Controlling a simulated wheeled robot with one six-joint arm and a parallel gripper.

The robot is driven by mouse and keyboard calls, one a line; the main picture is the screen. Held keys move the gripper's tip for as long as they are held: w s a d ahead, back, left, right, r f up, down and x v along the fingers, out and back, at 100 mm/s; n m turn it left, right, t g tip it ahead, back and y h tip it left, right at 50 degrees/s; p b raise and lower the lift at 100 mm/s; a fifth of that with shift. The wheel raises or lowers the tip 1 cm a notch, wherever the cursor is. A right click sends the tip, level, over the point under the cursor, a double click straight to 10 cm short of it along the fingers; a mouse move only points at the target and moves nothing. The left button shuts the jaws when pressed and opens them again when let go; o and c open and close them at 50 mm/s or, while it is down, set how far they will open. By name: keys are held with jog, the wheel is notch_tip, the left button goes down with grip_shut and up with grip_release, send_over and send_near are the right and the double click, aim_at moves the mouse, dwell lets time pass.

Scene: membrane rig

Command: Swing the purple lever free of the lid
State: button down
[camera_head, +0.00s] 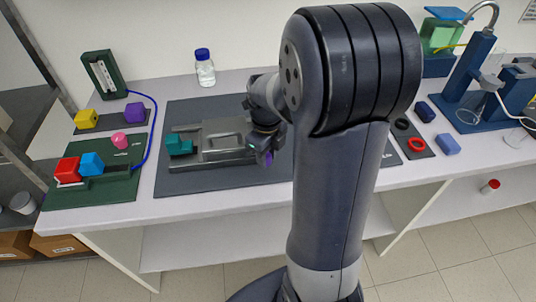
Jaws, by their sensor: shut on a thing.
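The grey metal rig (205,160) lies on a dark mat on the bench. Its lid (221,141) looks like a framed plate with a recessed middle, and a teal block (179,145) sits at its left end. My gripper (264,154) is at the rig's right end, pointing down. It is shut on the purple lever (268,159), of which only a small purple part shows between and below the fingers. The gripper and my arm hide the rest of the lever, so I cannot tell its angle or whether it touches the lid.
Left of the mat are a green board (120,187) with a red block (68,170) and blue block (92,163), and a pink knob (119,140). A capped bottle (205,70) stands behind. The mat's front strip is clear.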

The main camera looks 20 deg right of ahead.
jog(key=shift+w+a+r, duration=0.1)
jog(key=shift+w+a, duration=0.05)
jog(key=shift+w, duration=0.1)
jog(key=c, duration=1.1)
grip_release()
jog(key=shift+a, duration=0.15)
jog(key=shift+o, duration=0.2)
notch_tip(320, 180, up, 11)
jog(key=shift+f, duration=0.2)
notch_tip(320, 180, down, 11)
jog(key=shift+r, duration=0.1)
jog(key=shift+r, duration=0.1)
